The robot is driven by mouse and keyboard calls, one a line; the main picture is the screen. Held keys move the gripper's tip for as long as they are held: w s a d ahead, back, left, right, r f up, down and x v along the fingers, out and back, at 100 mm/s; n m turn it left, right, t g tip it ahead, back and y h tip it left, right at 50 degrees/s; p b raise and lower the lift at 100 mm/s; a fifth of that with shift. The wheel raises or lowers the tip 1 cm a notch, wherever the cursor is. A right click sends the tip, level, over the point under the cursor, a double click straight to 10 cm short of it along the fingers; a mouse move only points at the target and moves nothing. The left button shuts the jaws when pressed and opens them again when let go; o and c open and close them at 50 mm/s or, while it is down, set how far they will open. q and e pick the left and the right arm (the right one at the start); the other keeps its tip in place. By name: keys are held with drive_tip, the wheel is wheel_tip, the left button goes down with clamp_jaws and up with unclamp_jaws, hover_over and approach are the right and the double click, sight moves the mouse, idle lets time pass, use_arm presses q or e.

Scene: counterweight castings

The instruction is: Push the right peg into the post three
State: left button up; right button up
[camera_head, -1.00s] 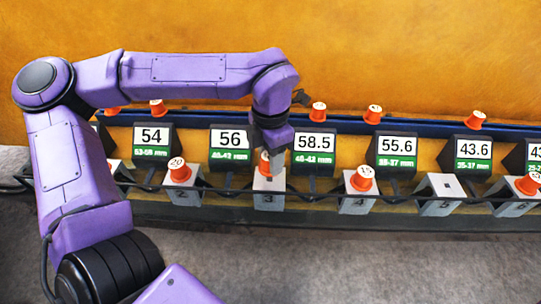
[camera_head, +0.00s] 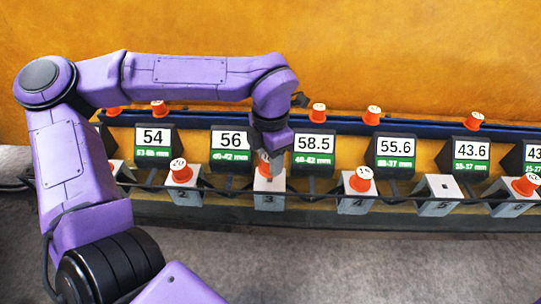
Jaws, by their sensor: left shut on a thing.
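Post three (camera_head: 268,200) is a pale grey block marked 3, standing in the front row. My left gripper (camera_head: 270,170) points down directly over its top. It is shut on an orange peg (camera_head: 264,168), of which only a small part shows between the fingers. The peg is at the post's top face; how deep it sits, and its number, are hidden by the fingers. My right gripper is not in view.
Orange pegs stand in post two (camera_head: 179,170) and post four (camera_head: 360,180). Post five (camera_head: 438,195) shows an empty hole. Display boards, such as the 58.5 board (camera_head: 313,150), stand close behind. More pegs (camera_head: 373,114) sit on the blue rear rail (camera_head: 345,122).

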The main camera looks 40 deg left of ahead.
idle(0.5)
use_arm(q)
drive_tip(key=shift+p, duration=0.3)
drive_tip(key=shift+f+b, duration=1.05)
drive_tip(key=shift+f, duration=1)
drive_tip(key=o, duration=1.1)
drive_tip(key=shift+o, duration=0.2)
wheel_tip(320, 180, up, 11)
drive_tip(key=shift+f+b, duration=0.2)
drive_tip(key=shift+b, duration=0.2)
